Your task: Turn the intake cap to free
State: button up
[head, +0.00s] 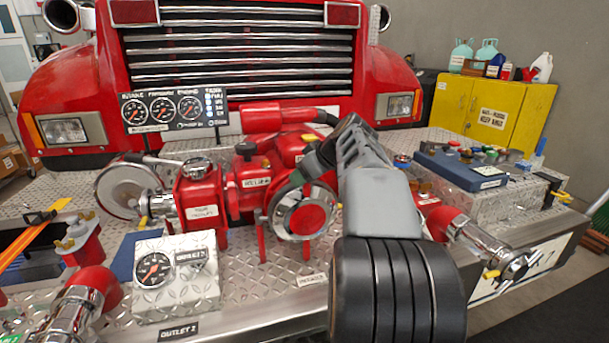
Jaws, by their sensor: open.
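The intake cap (306,214), a red round face in a chrome ring, sits at the front of the red pump (235,190), near the middle of the head view. A small label plate (312,280) lies on the deck below it; I cannot read it surely. My grey and black arm reaches in from the bottom right and passes just right of the cap. My gripper (324,153) is at the arm's far end, above and behind the cap's upper right. It is open, partly hidden by my own arm, and I see nothing held. I cannot tell whether it touches the pump.
A gauge box marked outlet 2 (177,275) stands front left. A chrome outlet pipe (485,245) juts out at right. A gauge panel (175,110) stands behind the pump. A blue case (460,168) with small parts is at right. Bare diamond-plate deck (265,290) lies below the cap.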

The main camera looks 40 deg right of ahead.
jog(key=p+v, duration=0.1)
jog(key=v, duration=1.3)
jog(key=shift+p, duration=0.35)
jog(key=shift+w, duration=0.15)
notch_tip(320, 180, down, 11)
jog(key=s+a+m+g+h+p, duration=0.1)
jog(key=a+m+g+h+p, duration=0.2)
jog(key=m, duration=0.6)
jog(key=s+a+n+p, duration=0.2)
jog(key=a+p, duration=0.1)
jog(key=a, duration=0.4)
jog(key=s+a+f+n+g+p, duration=0.1)
jog(key=s+a+n+p, duration=0.1)
jog(key=a+p, duration=0.2)
jog(key=s+a+f+n+g+p, duration=0.1)
jog(key=a+p, duration=0.3)
jog(key=a, duration=0.5)
jog(key=shift+s+a+n+y, duration=0.4)
jog(key=shift+s+n, duration=0.05)
jog(key=shift+n, duration=0.15)
